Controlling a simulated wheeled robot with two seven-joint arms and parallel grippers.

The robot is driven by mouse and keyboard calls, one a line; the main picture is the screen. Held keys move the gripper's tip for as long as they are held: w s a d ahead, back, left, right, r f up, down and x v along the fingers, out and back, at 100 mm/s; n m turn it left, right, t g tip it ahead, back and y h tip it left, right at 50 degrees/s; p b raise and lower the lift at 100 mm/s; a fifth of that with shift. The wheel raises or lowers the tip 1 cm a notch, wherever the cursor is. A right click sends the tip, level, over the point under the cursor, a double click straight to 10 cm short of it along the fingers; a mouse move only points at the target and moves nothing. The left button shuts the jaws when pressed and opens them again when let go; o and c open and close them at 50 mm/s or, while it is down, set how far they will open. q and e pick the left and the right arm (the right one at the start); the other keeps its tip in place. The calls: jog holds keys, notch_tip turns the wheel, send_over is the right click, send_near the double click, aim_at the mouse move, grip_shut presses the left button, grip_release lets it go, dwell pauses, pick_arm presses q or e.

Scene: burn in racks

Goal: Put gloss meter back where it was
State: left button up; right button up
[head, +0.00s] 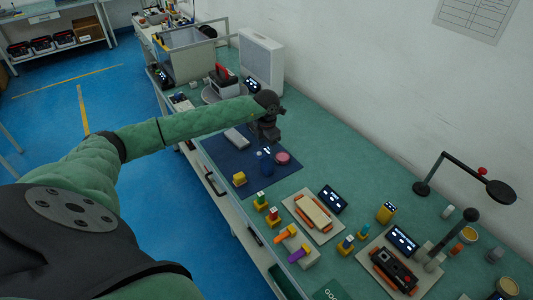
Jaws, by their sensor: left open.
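I cannot tell for sure which object is the gloss meter. My left gripper (267,145) points down over the dark blue mat (215,160) on the green bench; it is open and nothing shows held in it. On the mat are a grey flat block (236,138) left of the gripper, a small yellow block (239,178), a pink round piece (282,158) and a blue piece (266,167) just under the gripper. A red and black device (224,76) stands on a round plate behind my left forearm, which partly hides that area. My right gripper is not in view.
Front right are a plate with a cream block (314,210), a black device in a fixture (390,268), small displays (333,199) and several coloured pieces. A black lamp (500,192) overhangs the right. A white case (261,64) stands behind. Bench between mat and wall is clear.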

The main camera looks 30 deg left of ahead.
pick_arm(q)
notch_tip(320, 180, up, 5)
jog(key=shift+f+p, duration=0.1)
jog(key=shift+p, duration=0.25)
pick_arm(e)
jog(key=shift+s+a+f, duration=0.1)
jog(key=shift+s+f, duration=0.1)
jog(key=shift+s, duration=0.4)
